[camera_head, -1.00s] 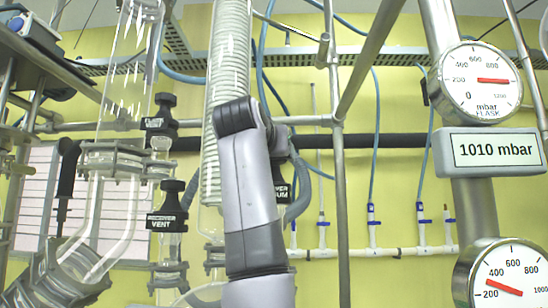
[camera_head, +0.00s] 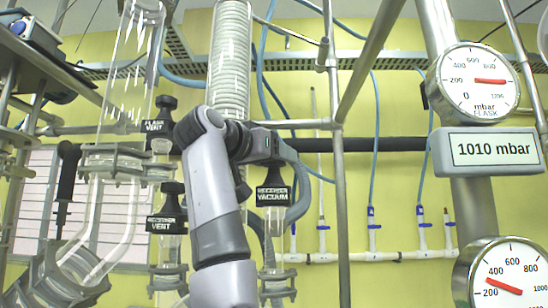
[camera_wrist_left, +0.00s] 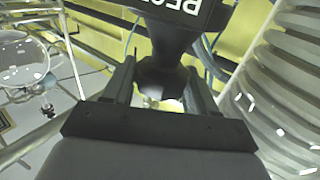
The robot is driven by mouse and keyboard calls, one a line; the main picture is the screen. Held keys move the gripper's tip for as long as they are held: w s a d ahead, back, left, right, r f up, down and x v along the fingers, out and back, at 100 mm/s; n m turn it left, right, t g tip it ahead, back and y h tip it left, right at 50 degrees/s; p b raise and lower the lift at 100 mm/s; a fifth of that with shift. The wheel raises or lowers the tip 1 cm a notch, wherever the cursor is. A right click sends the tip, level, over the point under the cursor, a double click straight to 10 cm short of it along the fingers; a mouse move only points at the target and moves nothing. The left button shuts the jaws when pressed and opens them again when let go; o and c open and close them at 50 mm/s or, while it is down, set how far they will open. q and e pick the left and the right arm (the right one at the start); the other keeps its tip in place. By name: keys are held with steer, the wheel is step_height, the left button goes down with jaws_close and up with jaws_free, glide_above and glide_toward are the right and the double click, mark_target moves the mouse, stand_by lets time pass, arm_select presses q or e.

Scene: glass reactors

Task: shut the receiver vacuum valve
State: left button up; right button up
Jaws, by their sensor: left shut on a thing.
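The receiver vacuum valve (camera_head: 272,196) has a black knob and a black label reading RECEIVER VACUUM, right of my left arm in the head view. My left gripper (camera_head: 272,152) is at the top of this knob, partly hidden by its own wrist. In the left wrist view, the black knob (camera_wrist_left: 165,75) stands between the two fingers of the left gripper (camera_wrist_left: 162,92), with part of its label at the top edge. The left gripper is shut on the knob. My right gripper is not in view.
The receiver vent valve (camera_head: 167,221) and flask vent valve (camera_head: 159,127) stand left of my arm. A coiled glass condenser (camera_head: 230,65) rises behind it. A steel post (camera_head: 340,200) stands close on the right. The flask gauge (camera_head: 478,82) and a 1010 mbar display (camera_head: 490,150) are farther right.

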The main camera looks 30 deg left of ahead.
arm_select(q)
steer(key=o, duration=0.9)
steer(key=shift+o, duration=0.2)
steer(key=shift+n+y, duration=0.3)
steer(key=shift+y, duration=0.2)
